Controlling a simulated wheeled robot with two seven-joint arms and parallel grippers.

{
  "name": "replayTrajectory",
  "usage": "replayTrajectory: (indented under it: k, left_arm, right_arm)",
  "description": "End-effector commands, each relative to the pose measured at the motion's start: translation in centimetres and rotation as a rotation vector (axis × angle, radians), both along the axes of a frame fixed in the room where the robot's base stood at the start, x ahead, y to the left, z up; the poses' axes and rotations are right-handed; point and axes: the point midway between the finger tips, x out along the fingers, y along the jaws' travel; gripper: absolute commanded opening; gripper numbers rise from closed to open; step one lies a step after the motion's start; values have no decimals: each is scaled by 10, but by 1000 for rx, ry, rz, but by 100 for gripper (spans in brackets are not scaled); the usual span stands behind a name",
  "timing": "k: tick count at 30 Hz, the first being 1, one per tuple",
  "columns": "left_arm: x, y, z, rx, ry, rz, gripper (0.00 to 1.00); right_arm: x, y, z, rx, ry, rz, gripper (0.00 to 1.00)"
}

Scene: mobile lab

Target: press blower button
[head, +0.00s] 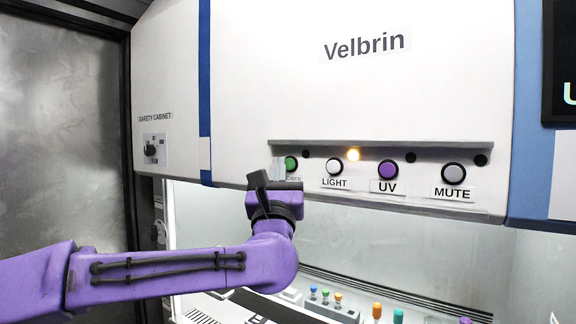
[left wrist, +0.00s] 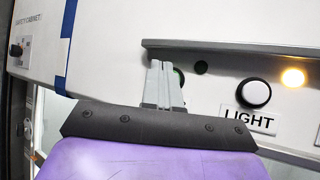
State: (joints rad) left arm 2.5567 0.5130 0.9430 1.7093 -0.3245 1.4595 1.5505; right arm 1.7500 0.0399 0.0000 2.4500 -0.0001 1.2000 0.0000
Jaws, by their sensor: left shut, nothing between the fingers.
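The green button (head: 291,163) is at the left end of the cabinet's control row, with a partly covered label whose visible letters look like "OWER". The left gripper (left wrist: 160,66) points up at the panel in the wrist view. I cannot tell whether the fingertips touch the button. My right gripper is not in view.
An amber lamp (head: 352,154) glows above. A ledge (head: 380,143) overhangs the row. Bottles and racks stand behind the glass below.

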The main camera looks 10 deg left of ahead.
Motion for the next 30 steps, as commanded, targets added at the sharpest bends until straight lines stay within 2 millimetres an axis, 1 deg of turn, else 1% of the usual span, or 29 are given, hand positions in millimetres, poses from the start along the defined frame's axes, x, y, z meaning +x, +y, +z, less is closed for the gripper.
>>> replayTrajectory:
  k: [9, 30]
  left_arm:
    - [8, -3, -1, 1, 1, 0, 0]
    - [12, -4, 0, 0, 0, 0, 0]
  right_arm:
    - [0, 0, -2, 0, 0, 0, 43]
    - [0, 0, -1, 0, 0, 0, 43]
